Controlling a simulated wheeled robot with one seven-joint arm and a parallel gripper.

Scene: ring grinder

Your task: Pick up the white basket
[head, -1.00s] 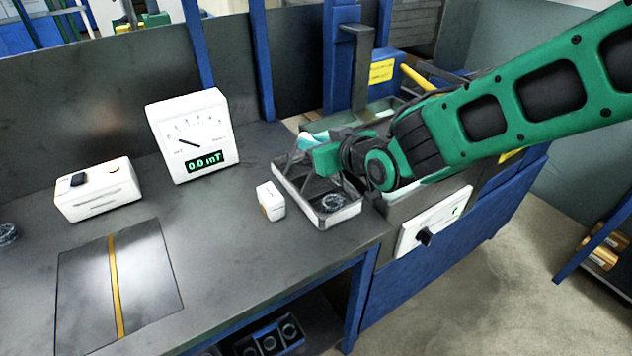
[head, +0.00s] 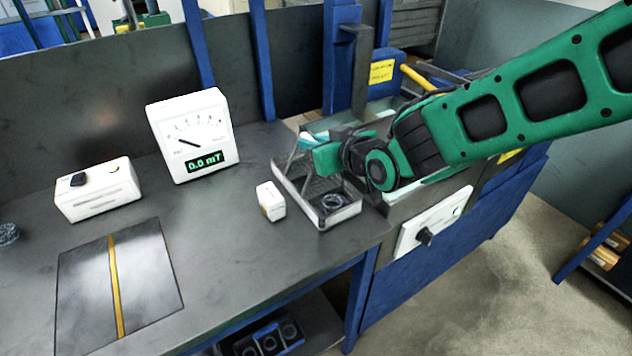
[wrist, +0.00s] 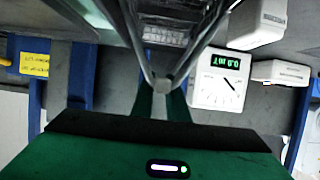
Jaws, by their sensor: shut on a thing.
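The white basket (head: 340,216) is a shallow wire tray with a pale rim and a raised handle. It is at the right end of the dark bench, beside the grinding machine. A small dark ring (head: 331,202) lies inside it. My gripper (head: 308,146) is over the basket and shut on the top of its handle. In the wrist view, the handle's bars meet between the fingers (wrist: 162,86), with part of the basket (wrist: 165,36) beyond. My gripper hides part of the basket in the head view. I cannot tell whether its bottom touches the bench.
A small white block (head: 271,201) stands close to the basket's left side. A white meter (head: 194,135) reading 0.0 mT stands behind it. A white box with a black switch (head: 98,190) is at the left. The machine (head: 430,222) is close on the right.

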